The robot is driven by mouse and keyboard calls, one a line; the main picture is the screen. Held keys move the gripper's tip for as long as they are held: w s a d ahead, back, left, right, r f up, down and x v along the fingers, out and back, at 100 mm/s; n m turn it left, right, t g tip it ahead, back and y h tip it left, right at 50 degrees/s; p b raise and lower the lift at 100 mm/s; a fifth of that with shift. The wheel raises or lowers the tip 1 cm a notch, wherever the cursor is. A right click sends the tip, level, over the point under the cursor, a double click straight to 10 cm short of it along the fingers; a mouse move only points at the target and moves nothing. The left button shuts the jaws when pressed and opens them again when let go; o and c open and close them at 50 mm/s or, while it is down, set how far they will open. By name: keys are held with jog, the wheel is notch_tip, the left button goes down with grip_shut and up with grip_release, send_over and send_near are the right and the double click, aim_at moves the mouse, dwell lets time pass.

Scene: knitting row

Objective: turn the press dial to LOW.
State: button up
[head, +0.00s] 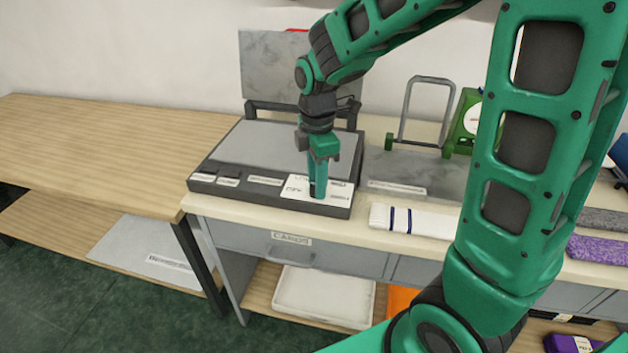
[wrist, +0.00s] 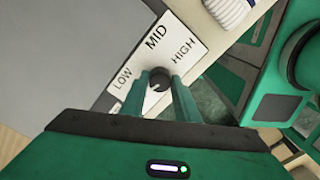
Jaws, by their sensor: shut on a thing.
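The press (head: 255,146) stands open on the bench, with its flat plate and raised lid in the head view. A white dial label (head: 295,187) is at its front right corner. In the wrist view the label (wrist: 156,38) reads LOW, MID and HIGH. The round black dial (wrist: 158,79) sits below these words. My gripper (head: 318,190) points down at the label, and in the wrist view its green fingers (wrist: 161,81) are shut on the dial from both sides. A small pale mark shows on the dial's lower edge. I cannot tell which word the dial is set to.
A white roll with dark blue bands (head: 410,221) lies on the bench right of the press. A metal frame with green feet (head: 424,110) stands behind it. The wooden table (head: 95,140) at left is clear. A drawer (head: 292,252) marked CARDS is below the press.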

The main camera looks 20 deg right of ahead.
jog(key=m, duration=0.4)
jog(key=shift+w+r, duration=0.15)
jog(key=shift+w, duration=0.1)
jog(key=shift+m, duration=2.5)
jog(key=o, duration=1)
jog(key=shift+o, duration=0.2)
jog(key=shift+s, duration=0.1)
notch_tip(320, 180, up, 11)
jog(key=shift+f, duration=0.2)
